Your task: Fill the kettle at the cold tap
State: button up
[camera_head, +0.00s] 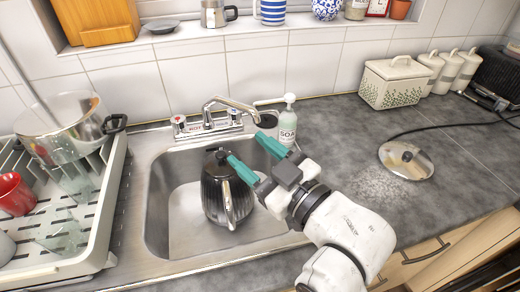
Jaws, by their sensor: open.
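The black kettle (215,195) stands upright in the steel sink basin (160,205), its curved handle toward me. My gripper (247,151) is open, with its two teal fingers apart. The left fingertip overlaps the kettle's upper right edge in the picture; I cannot tell whether it touches. The other finger points past the kettle toward the back of the sink. The mixer tap (210,120) stands behind the basin, its spout (232,102) reaching right. Its left handle has a red mark, and red lettering shows on its base. No running water is visible.
A dish rack (95,235) with a glass pot (62,115) and a red mug (14,192) stands left. A soap bottle (288,122) stands behind the sink. A round lid (406,160) and a black cord lie on the right counter, near a cream bin (396,84).

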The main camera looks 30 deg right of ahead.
jog(key=shift+s+r+p, duration=0.35)
jog(key=shift+s+p, duration=0.5)
jog(key=shift+p, duration=0.1)
